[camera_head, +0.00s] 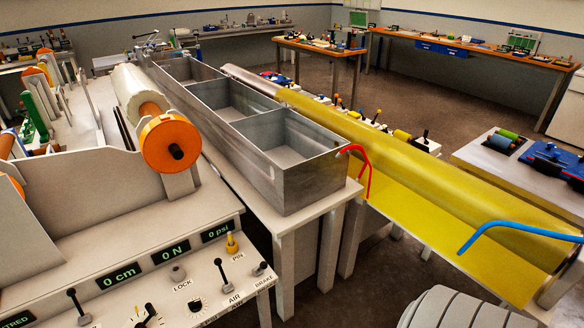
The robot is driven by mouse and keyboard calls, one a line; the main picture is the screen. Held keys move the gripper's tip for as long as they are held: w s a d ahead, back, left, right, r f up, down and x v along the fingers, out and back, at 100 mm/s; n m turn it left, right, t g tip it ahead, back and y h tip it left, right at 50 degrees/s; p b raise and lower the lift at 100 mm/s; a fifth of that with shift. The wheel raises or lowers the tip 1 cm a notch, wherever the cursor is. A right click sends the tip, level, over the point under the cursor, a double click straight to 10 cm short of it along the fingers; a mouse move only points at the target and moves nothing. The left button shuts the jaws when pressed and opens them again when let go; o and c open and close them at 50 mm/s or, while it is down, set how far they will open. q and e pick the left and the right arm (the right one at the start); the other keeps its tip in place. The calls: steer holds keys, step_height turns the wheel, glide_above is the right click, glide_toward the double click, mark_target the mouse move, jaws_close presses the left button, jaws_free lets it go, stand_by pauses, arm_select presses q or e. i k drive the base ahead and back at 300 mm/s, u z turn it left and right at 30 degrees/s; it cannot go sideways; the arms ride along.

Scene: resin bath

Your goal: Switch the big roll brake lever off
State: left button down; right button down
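A control panel (205,292) runs along the lower left. A short lever with a dark knob (261,268) stands at its right end, above the label BRAKE. Its on or off position cannot be told from its tilt here. A second black-knobbed lever (222,272) stands to its left, near a label AIR. A large yellow roll (400,150) lies diagonally across the right side. A white roll with an orange hub (171,143) sits in the machine above the panel. I cannot tell which roll this brake lever belongs to. Neither of my grippers is in view.
A grey metal bath (302,185) with open compartments stands in the middle. A red bent bar (366,170) and a blue bent bar (515,228) stick up by the yellow roll. A yellow-topped PIN knob (232,243) stands near the brake lever. Workbenches line the back.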

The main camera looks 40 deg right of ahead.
mark_target(264, 265)
steer(key=z, duration=1.2)
steer(key=k, duration=1.3)
steer(key=z, duration=0.9)
steer(key=i, duration=1.95)
steer(key=u, duration=1.35)
steer(key=i, duration=0.2)
steer(key=z, duration=0.05)
